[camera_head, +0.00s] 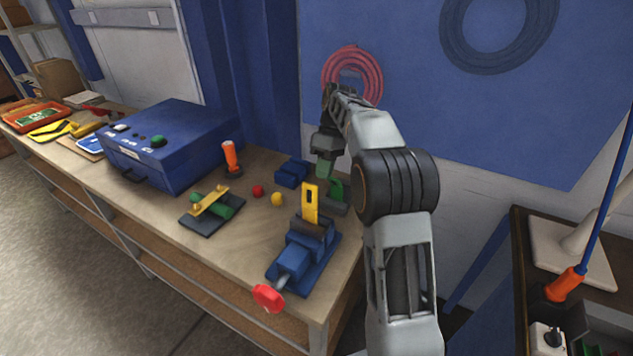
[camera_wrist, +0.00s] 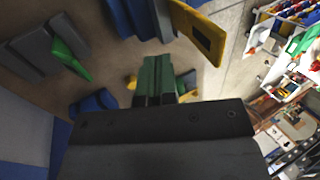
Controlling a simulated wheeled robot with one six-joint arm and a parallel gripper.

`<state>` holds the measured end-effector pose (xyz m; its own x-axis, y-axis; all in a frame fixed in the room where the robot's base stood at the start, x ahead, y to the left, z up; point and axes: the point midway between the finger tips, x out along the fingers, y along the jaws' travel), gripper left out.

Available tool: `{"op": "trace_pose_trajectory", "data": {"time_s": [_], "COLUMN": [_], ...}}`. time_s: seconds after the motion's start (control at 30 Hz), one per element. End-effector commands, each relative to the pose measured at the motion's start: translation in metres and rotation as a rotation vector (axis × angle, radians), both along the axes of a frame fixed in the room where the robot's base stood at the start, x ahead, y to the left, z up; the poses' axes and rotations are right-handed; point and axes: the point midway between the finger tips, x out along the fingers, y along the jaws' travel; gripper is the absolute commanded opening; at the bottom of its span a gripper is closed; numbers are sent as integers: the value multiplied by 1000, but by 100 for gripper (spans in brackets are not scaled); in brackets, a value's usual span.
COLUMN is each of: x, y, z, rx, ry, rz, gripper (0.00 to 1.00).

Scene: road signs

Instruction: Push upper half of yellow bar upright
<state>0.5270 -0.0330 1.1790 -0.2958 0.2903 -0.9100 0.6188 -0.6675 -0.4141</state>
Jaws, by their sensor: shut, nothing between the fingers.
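A yellow bar (camera_head: 311,204) with a dark slot stands up from the jaws of a blue vise (camera_head: 300,256) with a red handle knob. It looks close to upright; any slight lean is hard to tell. My gripper (camera_head: 325,168) has green fingertips, points down and is shut and empty. It is behind the bar and slightly to its right in the head view, apart from it. In the wrist view the shut green fingers (camera_wrist: 155,80) are at the middle, and the yellow bar (camera_wrist: 198,32) is at the upper right with a gap between them.
A green-handled switch (camera_head: 336,192) is close below my gripper. A blue block (camera_head: 291,173), red ball (camera_head: 258,191), yellow ball (camera_head: 277,199) and orange-handled lever (camera_head: 231,157) stand nearby.

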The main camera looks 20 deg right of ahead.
Motion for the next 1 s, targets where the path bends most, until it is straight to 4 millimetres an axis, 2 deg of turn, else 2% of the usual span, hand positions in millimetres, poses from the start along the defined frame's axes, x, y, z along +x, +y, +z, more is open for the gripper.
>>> {"op": "trace_pose_trajectory", "data": {"time_s": [0.03,0.4,1.0], "x": [-3,-28,-33], "y": [3,28,34], "z": [-6,-1,-2], "rx": [0,0,-21], "ry": [1,-1,-22], "rz": [0,2,2], "gripper": [0,0,0]}}
